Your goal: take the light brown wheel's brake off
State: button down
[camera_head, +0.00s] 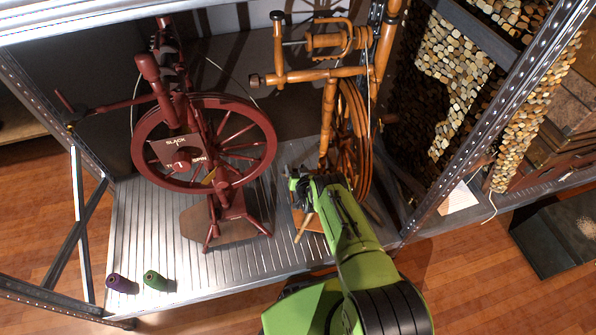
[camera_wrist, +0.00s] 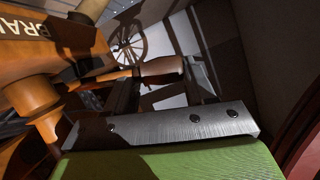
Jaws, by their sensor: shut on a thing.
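The light brown spinning wheel (camera_head: 332,112) stands on the metal shelf right of centre in the head view. Its rim is partly behind its upright, and my arm covers part of its base. My gripper (camera_head: 299,184) is at the low front of this wheel. In the wrist view an orange-brown wooden part (camera_wrist: 40,50) carries cut-off lettering reading "BRA". A slim lever with a dark brown handle (camera_wrist: 160,69) runs right from beside it. My gripper is shut on this handle, which crosses between its dark fingers. The lever's pivot is hard to make out.
A dark red spinning wheel (camera_head: 262,130) with a lettered plate stands left on the same shelf (camera_head: 150,225). Purple (camera_head: 120,283) and green (camera_head: 154,280) spools are at the shelf's front left. A metal post (camera_head: 480,130) rises close on the right.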

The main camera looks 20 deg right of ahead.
jog(key=shift+d+r, duration=0.1)
jog(key=shift+c, duration=2.3)
grip_release()
jog(key=p+v, duration=0.8)
jog(key=v, duration=0.7)
jog(key=shift+s+p, duration=0.35)
jog(key=shift+s, duration=0.05)
